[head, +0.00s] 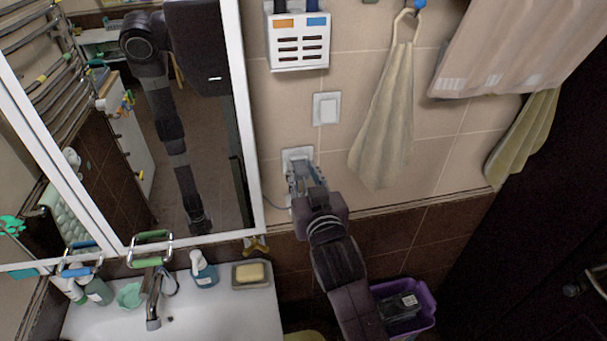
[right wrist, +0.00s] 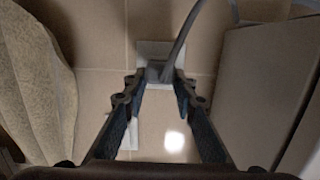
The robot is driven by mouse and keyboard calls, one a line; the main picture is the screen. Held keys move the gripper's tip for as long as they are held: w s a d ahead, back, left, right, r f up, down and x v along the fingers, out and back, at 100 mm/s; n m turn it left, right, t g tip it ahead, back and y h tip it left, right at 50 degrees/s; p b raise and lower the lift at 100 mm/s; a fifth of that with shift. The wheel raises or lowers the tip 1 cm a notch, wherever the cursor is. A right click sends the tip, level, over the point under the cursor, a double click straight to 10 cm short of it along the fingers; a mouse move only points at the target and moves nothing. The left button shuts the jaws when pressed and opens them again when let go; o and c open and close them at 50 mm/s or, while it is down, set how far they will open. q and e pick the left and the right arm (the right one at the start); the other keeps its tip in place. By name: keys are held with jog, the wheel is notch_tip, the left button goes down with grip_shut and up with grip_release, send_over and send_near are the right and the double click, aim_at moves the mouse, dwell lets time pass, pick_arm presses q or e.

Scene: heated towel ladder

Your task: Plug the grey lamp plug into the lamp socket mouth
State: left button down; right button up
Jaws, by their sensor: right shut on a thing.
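The white lamp socket (head: 298,154) is on the tiled wall, below a light switch. It also shows in the right wrist view (right wrist: 146,48), straight ahead of the fingertips. My right gripper (head: 298,178) is at the socket, shut on the grey lamp plug (right wrist: 156,72). The plug sits between the fingertips, in front of the socket plate, with its grey cord curving away. The plug and gripper cover the socket mouth, so I cannot tell whether the plug is in it or just before it. My left gripper is not directly in view.
A light switch (head: 326,108) and a white slotted holder (head: 298,38) are above the socket. A cream towel (head: 388,125) hangs to the right, and a framed mirror (head: 245,120) is close on the left. A sink (head: 215,318) and a purple bin (head: 424,305) are below.

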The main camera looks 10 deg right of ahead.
jog(key=shift+w, duration=0.4)
jog(key=o, duration=1.1)
jog(key=shift+w, duration=0.15)
jog(key=shift+o, duration=0.2)
jog(key=shift+s, duration=0.3)
jog(key=s+r, duration=0.1)
jog(key=s, duration=1)
jog(key=shift+s+r, duration=0.15)
jog(key=shift+r, duration=0.25)
jog(key=shift+f, duration=0.1)
